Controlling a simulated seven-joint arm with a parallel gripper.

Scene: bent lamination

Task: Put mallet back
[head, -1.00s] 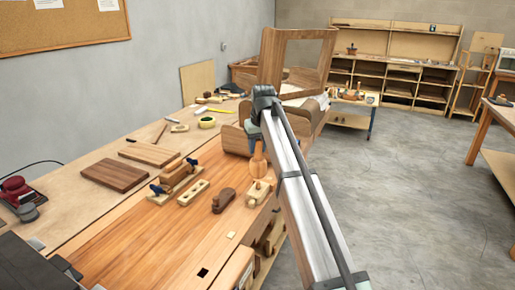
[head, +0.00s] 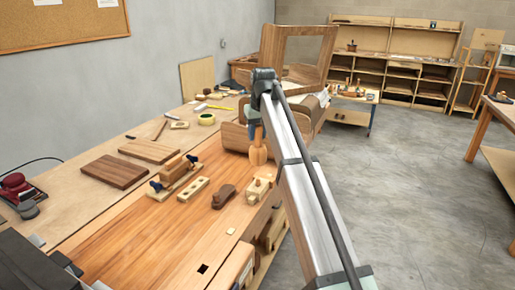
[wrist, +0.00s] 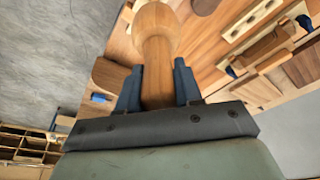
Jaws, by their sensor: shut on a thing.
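The mallet (head: 258,154) is wooden, with a rounded orange-brown head. In the head view it hangs below my gripper (head: 255,131), at the bench's right side near the curved wooden forms. In the wrist view the mallet (wrist: 155,28) shows its round head ahead of the jaws, and its handle lies between the two dark blue fingers of my gripper (wrist: 158,66). The fingers are shut on the handle. The rest of the handle is hidden by the gripper body. The mallet looks clear of the bench top, but its exact height is hard to tell.
The workbench (head: 130,235) holds a dark hand plane (head: 223,196), a pale wooden block tool (head: 257,190), clamped blocks (head: 176,174), flat boards (head: 114,171) and a tape roll (head: 206,118). A framed wooden panel (head: 299,52) stands behind the arm. Open floor lies to the right.

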